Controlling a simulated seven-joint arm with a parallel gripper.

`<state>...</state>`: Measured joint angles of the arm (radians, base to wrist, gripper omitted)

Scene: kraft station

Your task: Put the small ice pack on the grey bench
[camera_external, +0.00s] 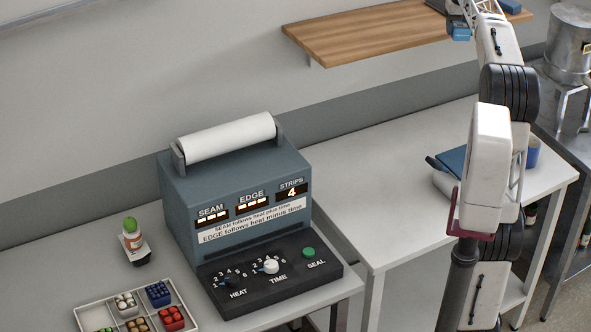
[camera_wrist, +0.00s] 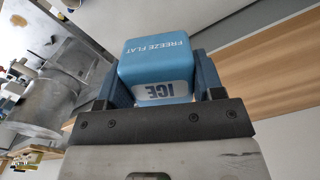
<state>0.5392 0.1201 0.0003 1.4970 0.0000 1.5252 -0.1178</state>
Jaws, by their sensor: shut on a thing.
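The small ice pack (camera_wrist: 153,68) is a light blue block marked ICE and FREEZE FLAT. In the wrist view it sits between the two dark blue fingers of my gripper (camera_wrist: 157,82), which is shut on it. In the external view my gripper (camera_external: 463,22) is high at the upper right, in front of the wooden shelf's right part, and looks small and partly unclear there. The pale grey bench (camera_external: 385,205) stands below, right of the sealing machine. My arm hides part of its right side.
A wooden wall shelf (camera_external: 375,32) is close to my gripper, with a dark and blue item at its right end. A blue folder-like thing and a white roll (camera_external: 445,185) lie on the bench. The blue-grey sealing machine (camera_external: 235,200) stands left. A steel pot (camera_external: 572,45) is far right.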

